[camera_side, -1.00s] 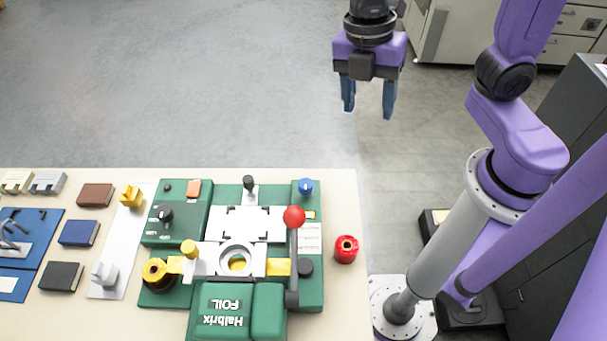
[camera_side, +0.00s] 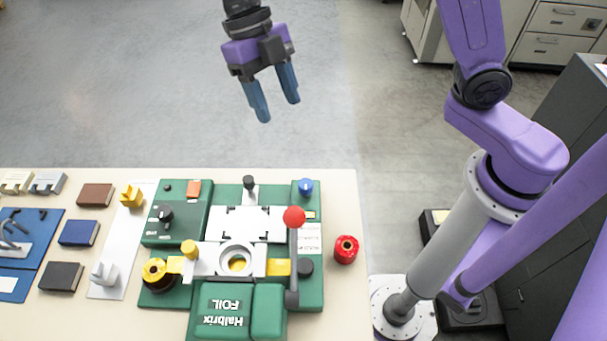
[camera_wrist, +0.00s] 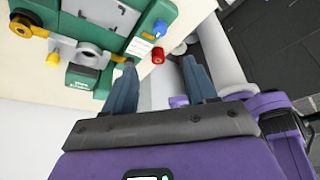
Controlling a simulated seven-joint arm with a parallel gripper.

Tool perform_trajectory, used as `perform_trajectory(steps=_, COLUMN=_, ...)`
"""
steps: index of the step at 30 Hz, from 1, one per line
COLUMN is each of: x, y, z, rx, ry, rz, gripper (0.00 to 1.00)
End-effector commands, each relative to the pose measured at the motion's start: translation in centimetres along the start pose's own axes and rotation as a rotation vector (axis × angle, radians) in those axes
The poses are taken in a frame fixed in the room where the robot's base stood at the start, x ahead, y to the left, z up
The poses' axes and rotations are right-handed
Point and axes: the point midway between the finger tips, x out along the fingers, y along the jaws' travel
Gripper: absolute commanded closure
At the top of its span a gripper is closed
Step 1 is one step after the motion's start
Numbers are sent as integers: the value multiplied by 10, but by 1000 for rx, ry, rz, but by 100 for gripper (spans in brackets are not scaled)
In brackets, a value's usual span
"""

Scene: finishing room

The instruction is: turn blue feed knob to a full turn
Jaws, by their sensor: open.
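The blue feed knob (camera_side: 306,187) sits at the far right corner of the green foil machine (camera_side: 312,268) on the table. It also shows in the wrist view (camera_wrist: 160,28), near the machine's edge. My gripper (camera_side: 281,110) is open and empty. In the side view it hangs in the air beyond the table's far edge, up and left of the knob and apart from it. In the wrist view its two blue fingers (camera_wrist: 160,80) are spread, with nothing between them.
A lever with a red ball (camera_side: 294,217) stands near the knob on the machine. A red roll (camera_side: 346,249) stands on the table to the right. A black-knobbed post (camera_side: 249,184) is left of the knob. Blocks and a blue mat (camera_side: 42,255) lie at left.

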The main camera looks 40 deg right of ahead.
Motion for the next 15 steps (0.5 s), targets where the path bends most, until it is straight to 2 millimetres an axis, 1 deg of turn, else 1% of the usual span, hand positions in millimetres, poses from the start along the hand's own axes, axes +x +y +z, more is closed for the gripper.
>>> perform_trajectory(steps=5, x=26, y=-1, z=-1, rx=1, ry=3, rz=-3, gripper=43)
perform_trajectory(steps=15, x=90, y=-1, z=-1, rx=3, ry=3, rz=-4, gripper=43)
